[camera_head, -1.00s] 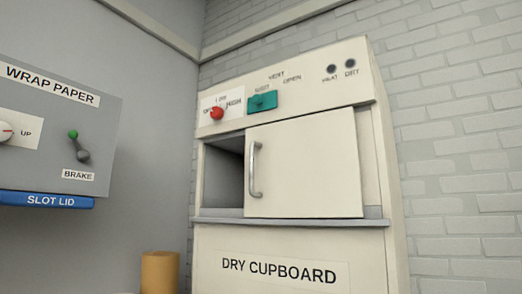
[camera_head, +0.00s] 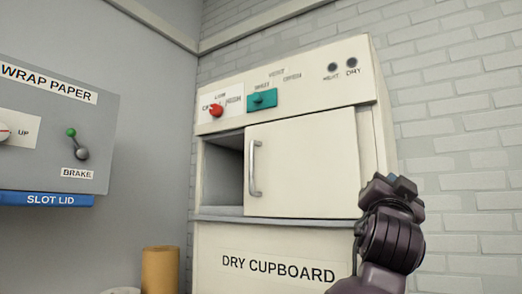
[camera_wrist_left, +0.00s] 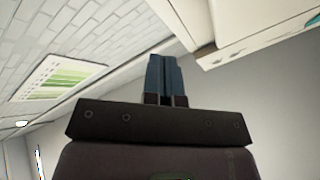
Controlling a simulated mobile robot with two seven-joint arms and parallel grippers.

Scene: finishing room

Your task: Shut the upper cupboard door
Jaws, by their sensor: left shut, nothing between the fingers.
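The upper door (camera_head: 310,165) of the dry cupboard (camera_head: 215,240) is a flat cream panel with an upright metal handle (camera_head: 254,168) near its left edge. It covers the right part of the upper compartment. A dark opening (camera_head: 222,172) shows to its left, so the door stands partly open. My left gripper (camera_head: 394,181) is in front of the cupboard's right side, right of the door and away from the handle. In the left wrist view its blue fingers (camera_wrist_left: 165,78) are together and empty. My right gripper is not in view.
Above the door are a red knob (camera_head: 216,110) and a teal slider (camera_head: 262,99). A ledge (camera_head: 290,220) runs below the door. The wrap paper panel (camera_head: 55,125) with a brake lever is at left. A tan roll (camera_head: 160,270) stands at bottom left.

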